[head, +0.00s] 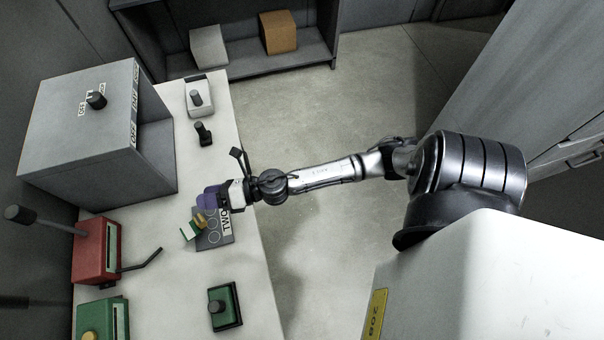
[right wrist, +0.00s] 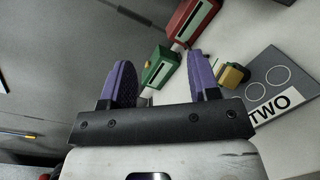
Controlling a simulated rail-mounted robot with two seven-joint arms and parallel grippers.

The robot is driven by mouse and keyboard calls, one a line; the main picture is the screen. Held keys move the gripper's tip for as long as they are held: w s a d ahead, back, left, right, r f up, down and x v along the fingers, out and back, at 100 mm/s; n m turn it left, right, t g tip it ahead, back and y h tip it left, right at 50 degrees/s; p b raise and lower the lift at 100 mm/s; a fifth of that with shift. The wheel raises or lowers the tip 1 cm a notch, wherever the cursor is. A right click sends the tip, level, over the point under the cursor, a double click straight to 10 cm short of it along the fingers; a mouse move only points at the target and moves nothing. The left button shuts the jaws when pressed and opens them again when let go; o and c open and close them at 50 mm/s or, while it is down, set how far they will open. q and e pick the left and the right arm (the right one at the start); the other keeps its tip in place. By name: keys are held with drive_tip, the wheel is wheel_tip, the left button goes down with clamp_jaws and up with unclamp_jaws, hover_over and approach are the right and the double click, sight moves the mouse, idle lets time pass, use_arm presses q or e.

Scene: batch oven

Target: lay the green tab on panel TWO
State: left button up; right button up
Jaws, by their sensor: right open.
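Panel TWO (head: 224,239) is a grey plate with circle outlines and a white TWO label, lying on the white counter. It also shows at the right of the right wrist view (right wrist: 291,78). My left gripper is not in view.
A grey box (head: 75,140) with a knob stands at the back left. Red (head: 88,252) and green (head: 117,318) slotted boxes stand at left, with a lever (head: 140,262) beside them. A knobbed green block (head: 236,304) sits near front.

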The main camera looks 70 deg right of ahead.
drive_tip(key=s+f+m+g+h, duration=0.3)
drive_tip(key=s+m+g, duration=0.3)
drive_tip(key=s+m, duration=0.6)
drive_tip(key=s+f+m+g+h, duration=0.3)
drive_tip(key=s+m+g, duration=0.3)
drive_tip(key=s+m, duration=0.6)
drive_tip(key=m+h, duration=0.1)
drive_tip(key=m, duration=0.4)
drive_tip(key=shift+s+f+h, duration=0.3)
idle(0.3)
